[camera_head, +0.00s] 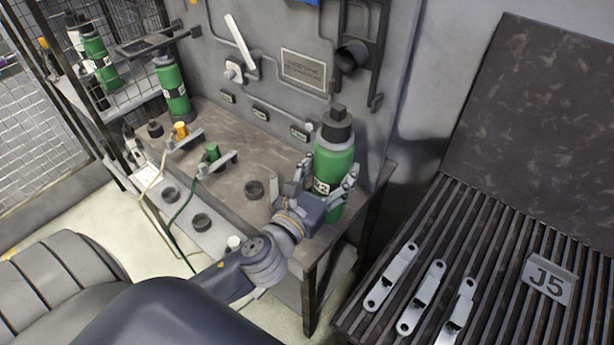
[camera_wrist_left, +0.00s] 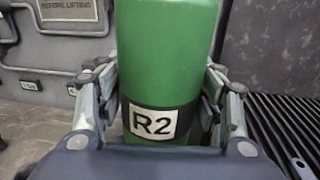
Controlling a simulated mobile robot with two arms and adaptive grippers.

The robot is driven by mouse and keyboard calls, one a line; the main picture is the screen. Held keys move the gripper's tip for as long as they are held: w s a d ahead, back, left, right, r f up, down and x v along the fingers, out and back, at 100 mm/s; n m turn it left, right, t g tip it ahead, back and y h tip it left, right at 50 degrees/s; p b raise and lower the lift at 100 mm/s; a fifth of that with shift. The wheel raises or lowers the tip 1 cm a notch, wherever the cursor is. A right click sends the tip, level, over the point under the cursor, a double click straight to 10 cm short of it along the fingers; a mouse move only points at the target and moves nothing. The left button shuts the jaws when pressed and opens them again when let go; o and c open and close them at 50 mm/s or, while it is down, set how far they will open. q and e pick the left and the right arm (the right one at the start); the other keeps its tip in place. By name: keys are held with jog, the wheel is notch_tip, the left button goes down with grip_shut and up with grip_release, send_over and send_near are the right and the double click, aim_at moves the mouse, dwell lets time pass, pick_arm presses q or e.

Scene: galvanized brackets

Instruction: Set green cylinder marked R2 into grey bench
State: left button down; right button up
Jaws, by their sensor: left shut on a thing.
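The green cylinder marked R2 (camera_head: 333,160) has a dark cap and stands upright at the right end of the grey bench (camera_head: 250,150). My left gripper (camera_head: 325,178) is shut around its lower body. In the left wrist view the same cylinder (camera_wrist_left: 165,50) sits between the two fingers, with the R2 label facing the camera just above the palm. Its base is mostly hidden by the gripper, so I cannot tell whether it touches the bench top. My right gripper is not in view.
Another green cylinder (camera_head: 172,88) stands at the bench's far left, and one more (camera_head: 100,62) is by the mesh rack. A grey panel (camera_head: 304,69) rises behind. A slatted surface with metal brackets (camera_head: 421,297) is at right.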

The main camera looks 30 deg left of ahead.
pick_arm(q)
jog(key=w+a+f+b, duration=0.2)
jog(key=w+a, duration=0.3)
jog(key=w, duration=0.1)
jog(key=shift+w+a+f+n+b, duration=0.15)
jog(key=shift+w+f+n+b, duration=0.15)
jog(key=shift+w+f+b, duration=0.1)
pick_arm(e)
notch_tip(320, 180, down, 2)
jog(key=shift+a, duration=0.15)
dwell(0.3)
pick_arm(q)
jog(key=shift+r, duration=0.1)
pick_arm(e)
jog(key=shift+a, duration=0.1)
pick_arm(q)
jog(key=shift+s, duration=0.1)
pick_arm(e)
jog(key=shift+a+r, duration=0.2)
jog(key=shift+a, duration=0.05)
pick_arm(q)
jog(key=shift+p, duration=0.3)
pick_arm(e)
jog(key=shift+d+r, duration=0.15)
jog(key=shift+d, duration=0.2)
